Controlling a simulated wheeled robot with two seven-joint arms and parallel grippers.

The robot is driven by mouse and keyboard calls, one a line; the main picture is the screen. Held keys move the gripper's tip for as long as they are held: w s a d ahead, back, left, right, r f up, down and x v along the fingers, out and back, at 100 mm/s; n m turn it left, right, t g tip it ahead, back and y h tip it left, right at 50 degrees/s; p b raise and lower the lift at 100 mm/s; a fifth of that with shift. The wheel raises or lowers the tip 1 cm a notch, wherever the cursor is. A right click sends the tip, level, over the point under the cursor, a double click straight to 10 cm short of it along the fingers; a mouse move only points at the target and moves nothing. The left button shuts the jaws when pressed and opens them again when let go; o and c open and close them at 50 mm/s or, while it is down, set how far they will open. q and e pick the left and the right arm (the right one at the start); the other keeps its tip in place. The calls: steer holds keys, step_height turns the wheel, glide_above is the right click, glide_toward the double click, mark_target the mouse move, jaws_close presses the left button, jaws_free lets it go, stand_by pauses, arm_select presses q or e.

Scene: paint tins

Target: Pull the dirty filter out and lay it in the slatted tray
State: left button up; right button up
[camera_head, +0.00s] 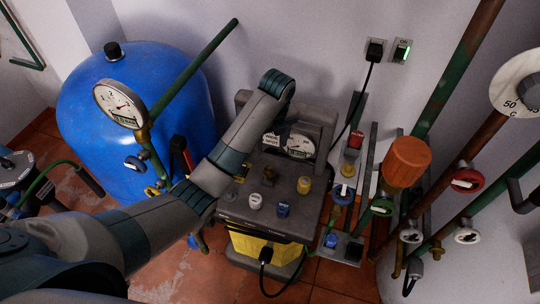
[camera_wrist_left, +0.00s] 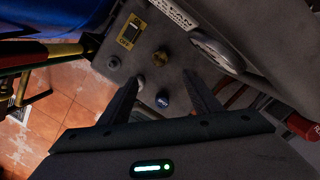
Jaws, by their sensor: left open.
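I cannot make out the dirty filter or the slatted tray for certain in either view. My left arm crosses the head view from lower left to a bent joint above the grey machine (camera_head: 308,205). Its fingers are hard to make out there. In the left wrist view my left gripper (camera_wrist_left: 161,77) is open and empty, its two dark fingers apart over the machine's panel (camera_wrist_left: 178,78). My right gripper is not in view.
A blue tank (camera_head: 145,95) with a gauge (camera_head: 119,104) stands left. Pipes, valves and an orange cylinder (camera_head: 407,162) crowd the right. A black cable hangs from the wall socket (camera_head: 375,50). Bare tiled floor (camera_head: 190,274) shows at the bottom.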

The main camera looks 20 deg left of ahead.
mark_target(269, 169)
arm_select(q)
steer(key=f, duration=0.5)
steer(key=w+a+f, duration=0.1)
steer(key=f, duration=0.5)
steer(key=f+p, duration=0.1)
steer(key=f, duration=0.5)
steer(key=shift+w+a, duration=0.2)
steer(key=shift+w, duration=0.05)
steer(key=c, duration=1.3)
steer(key=shift+o, duration=0.2)
steer(key=shift+r, duration=0.1)
steer(key=shift+r, duration=0.1)
steer(key=shift+r+p, duration=2.15)
steer(key=shift+p, duration=0.5)
steer(key=shift+r, duration=0.1)
steer(key=shift+r+p, duration=1.9)
steer(key=shift+p, duration=0.4)
